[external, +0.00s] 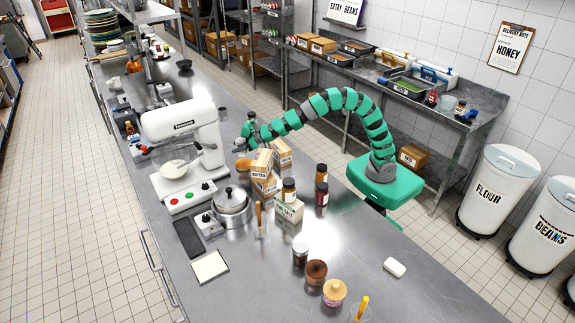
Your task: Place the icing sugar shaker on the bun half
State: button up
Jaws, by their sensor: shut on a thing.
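My gripper (246,134) is at the far end of my green arm, above the counter just right of the white stand mixer. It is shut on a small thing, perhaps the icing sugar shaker. The thing is mostly hidden by the jaws and too small to name for sure. A small tan round thing (243,165) lies below my gripper, left of the butter cartons. It may be the bun half, but I cannot tell whether it is. A gap shows between it and my gripper.
The stand mixer (182,128) stands close on the left. Butter cartons (264,163), spice jars (321,180), a salt box (290,209) and a steel pot (231,201) crowd the counter nearer the camera. A white-lidded jar (300,252) and cupcakes (334,290) stand at the front. The counter's right front is mostly clear.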

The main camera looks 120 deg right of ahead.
aim_at(243, 140)
jog(key=shift+f+b, duration=1.2)
jog(key=shift+f, duration=0.8)
jog(key=shift+f, duration=0.15)
jog(key=o, duration=1)
jog(key=shift+o, duration=0.2)
jog(key=shift+s+a+r, duration=0.2)
jog(key=shift+s+r, duration=0.15)
jog(key=shift+r, duration=0.05)
jog(key=shift+p+v, duration=0.45)
jog(key=shift+v, duration=0.55)
notch_tip(243, 140, up, 6)
jog(key=p, duration=0.3)
jog(key=shift+s+f, duration=0.1)
jog(key=shift+f, duration=0.15)
jog(key=shift+r+p, duration=0.4)
jog(key=shift+r, duration=0.3)
